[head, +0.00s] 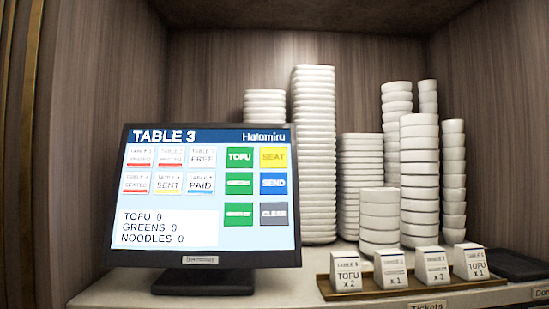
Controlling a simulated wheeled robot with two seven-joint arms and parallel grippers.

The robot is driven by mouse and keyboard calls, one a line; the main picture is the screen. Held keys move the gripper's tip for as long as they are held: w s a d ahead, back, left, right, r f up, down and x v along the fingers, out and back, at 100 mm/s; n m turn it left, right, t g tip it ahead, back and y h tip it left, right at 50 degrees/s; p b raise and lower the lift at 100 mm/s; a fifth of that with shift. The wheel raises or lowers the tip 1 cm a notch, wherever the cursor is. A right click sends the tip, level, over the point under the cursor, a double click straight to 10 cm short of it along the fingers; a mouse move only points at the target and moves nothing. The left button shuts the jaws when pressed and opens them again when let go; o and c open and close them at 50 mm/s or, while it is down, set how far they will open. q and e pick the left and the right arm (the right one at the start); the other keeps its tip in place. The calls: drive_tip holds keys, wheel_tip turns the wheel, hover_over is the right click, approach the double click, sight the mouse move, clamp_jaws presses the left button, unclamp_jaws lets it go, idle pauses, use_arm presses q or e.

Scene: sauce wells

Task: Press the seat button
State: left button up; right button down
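The yellow SEAT button (273,157) is at the top right of the lit touchscreen (203,190), which stands on a counter at the left. The screen is headed TABLE 3 and lists tofu, greens and noodles all at 0. Several table tiles show on it; the top-right tile (202,157) reads FREE. Green TOFU (240,157), blue SEND (273,183) and grey CLEAR (273,214) buttons surround the SEAT button. Neither of my grippers is in the head view.
Tall stacks of white plates (314,150) and bowls (419,165) stand right of the screen. A brown tray (400,300) with several ticket blocks (346,271) sits at the front right. A dark tray (518,263) lies at the far right. The space before the screen is clear.

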idle(0.4)
use_arm(q)
clamp_jaws()
idle(1.5)
